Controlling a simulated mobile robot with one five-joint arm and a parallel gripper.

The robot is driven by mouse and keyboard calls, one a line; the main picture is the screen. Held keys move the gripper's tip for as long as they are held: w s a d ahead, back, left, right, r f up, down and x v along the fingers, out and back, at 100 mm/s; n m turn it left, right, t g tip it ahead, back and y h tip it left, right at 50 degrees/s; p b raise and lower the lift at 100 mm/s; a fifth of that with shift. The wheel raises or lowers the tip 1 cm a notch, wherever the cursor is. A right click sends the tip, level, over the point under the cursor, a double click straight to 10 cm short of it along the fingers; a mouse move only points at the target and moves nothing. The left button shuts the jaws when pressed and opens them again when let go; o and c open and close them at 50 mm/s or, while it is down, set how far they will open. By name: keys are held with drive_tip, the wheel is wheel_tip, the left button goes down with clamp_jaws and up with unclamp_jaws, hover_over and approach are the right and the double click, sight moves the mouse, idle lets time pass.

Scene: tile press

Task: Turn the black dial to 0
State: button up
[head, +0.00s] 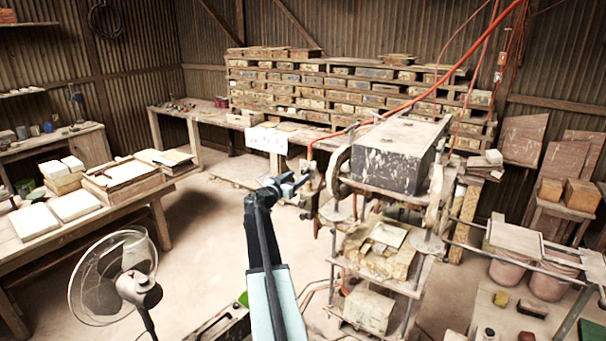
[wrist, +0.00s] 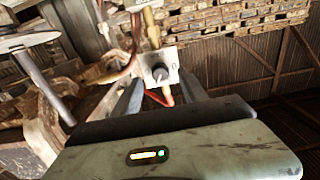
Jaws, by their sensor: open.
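The black dial (wrist: 160,72) is a small round knob on a pale square plate (wrist: 154,66) in the wrist view. Its pointer and any numbers are too small to read. My gripper (head: 302,182) reaches toward the left side of the press (head: 395,155) in the head view, where I cannot make out the dial. In the wrist view my gripper (wrist: 161,88) is open, with one dark finger on each side of the dial in the picture. Nothing is held. I cannot tell whether a finger touches the dial or its plate.
A red-orange hose (head: 420,98) runs up from near the plate. A fan (head: 115,270) stands at the front left by a table with pale tiles (head: 75,204). Stacked wooden moulds (head: 330,88) line the back. Bare floor lies left of my arm.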

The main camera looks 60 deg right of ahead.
sight(303, 173)
drive_tip(key=d, duration=0.3)
drive_tip(key=shift+d, duration=0.2)
drive_tip(key=shift+a, duration=0.1)
clamp_jaws()
drive_tip(key=shift+d+r, duration=0.1)
drive_tip(key=shift+d, duration=0.15)
drive_tip(key=shift+a+f+n, duration=0.15)
drive_tip(key=shift+f+n, duration=0.05)
drive_tip(key=shift+n, duration=0.1)
drive_tip(key=n, duration=0.2)
drive_tip(key=shift+n, duration=0.4)
drive_tip(key=n, duration=0.3)
drive_tip(key=shift+n, duration=0.3)
drive_tip(key=n, duration=0.4)
drive_tip(key=shift+r+n, duration=0.1)
drive_tip(key=shift+n, duration=0.2)
drive_tip(key=n, duration=0.6)
drive_tip(key=shift+a, duration=0.15)
drive_tip(key=n, duration=0.6)
drive_tip(key=shift+r, duration=0.1)
drive_tip(key=shift+s, duration=0.1)
